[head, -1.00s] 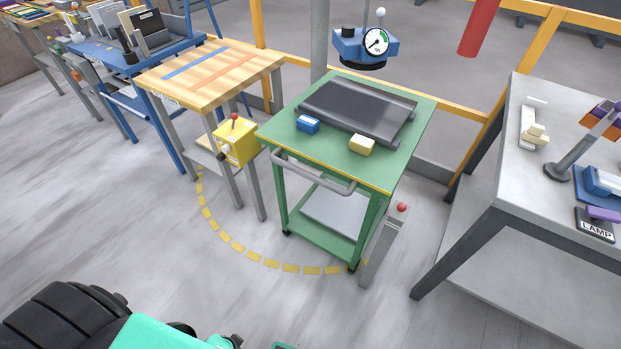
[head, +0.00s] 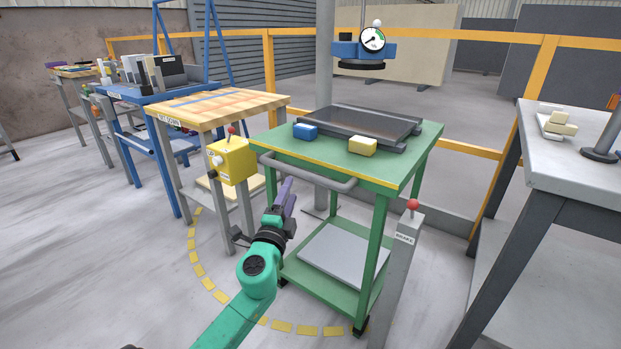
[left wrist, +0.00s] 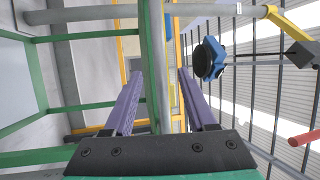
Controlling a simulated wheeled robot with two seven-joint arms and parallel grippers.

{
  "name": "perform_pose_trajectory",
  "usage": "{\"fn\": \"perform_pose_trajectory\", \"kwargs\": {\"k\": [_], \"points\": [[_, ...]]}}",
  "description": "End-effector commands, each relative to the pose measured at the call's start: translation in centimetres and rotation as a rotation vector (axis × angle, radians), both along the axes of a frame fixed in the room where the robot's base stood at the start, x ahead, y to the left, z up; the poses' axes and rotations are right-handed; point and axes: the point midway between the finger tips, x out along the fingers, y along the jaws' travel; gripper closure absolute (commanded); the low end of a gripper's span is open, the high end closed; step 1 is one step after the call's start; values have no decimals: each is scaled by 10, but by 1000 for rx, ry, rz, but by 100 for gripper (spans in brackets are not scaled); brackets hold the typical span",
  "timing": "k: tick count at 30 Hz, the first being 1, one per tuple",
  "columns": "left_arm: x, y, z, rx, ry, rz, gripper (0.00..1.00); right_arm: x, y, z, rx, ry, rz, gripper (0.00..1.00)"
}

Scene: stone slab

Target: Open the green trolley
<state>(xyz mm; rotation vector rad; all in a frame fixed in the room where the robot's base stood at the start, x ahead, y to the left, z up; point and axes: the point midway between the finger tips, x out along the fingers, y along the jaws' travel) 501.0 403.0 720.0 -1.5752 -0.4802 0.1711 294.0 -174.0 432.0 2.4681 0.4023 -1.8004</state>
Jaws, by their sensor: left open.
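The green trolley (head: 412,158) stands in the middle of the head view, with a grey handle bar (head: 318,180) along its front top edge. A grey sheet (head: 340,255) lies on its lower shelf. My left gripper (head: 287,188) is in front of the trolley, close to the handle in the picture; its purple fingers point up towards it. My right gripper is not in view.
A dark tray (head: 370,125), a blue block (head: 304,131) and a yellow block (head: 362,147) are on the trolley top. A grey post (head: 400,260) with a red knob stands at its front right corner.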

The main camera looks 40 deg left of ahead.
Motion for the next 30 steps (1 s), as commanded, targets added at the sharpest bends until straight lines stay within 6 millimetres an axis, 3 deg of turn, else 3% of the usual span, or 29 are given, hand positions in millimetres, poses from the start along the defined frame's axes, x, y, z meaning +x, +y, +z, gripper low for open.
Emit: {"fn": "perform_pose_trajectory", "kwargs": {"k": [3, 9, 13, 20, 24, 25, 30], "points": [[30, 14, 10, 3, -3, 2, 43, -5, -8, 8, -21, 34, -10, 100], [69, 31, 13, -1, -1, 1, 43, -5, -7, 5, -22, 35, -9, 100], [79, 36, 15, -1, 1, 1, 43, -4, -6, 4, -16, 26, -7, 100], [80, 36, 15, -3, 1, -1, 43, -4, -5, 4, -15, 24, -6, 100], [80, 36, 15, -3, 1, -1, 93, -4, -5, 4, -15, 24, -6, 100], [80, 36, 15, -3, 1, -1, 100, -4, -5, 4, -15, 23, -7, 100], [80, 36, 15, -3, 2, -1, 100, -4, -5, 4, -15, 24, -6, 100]]}}
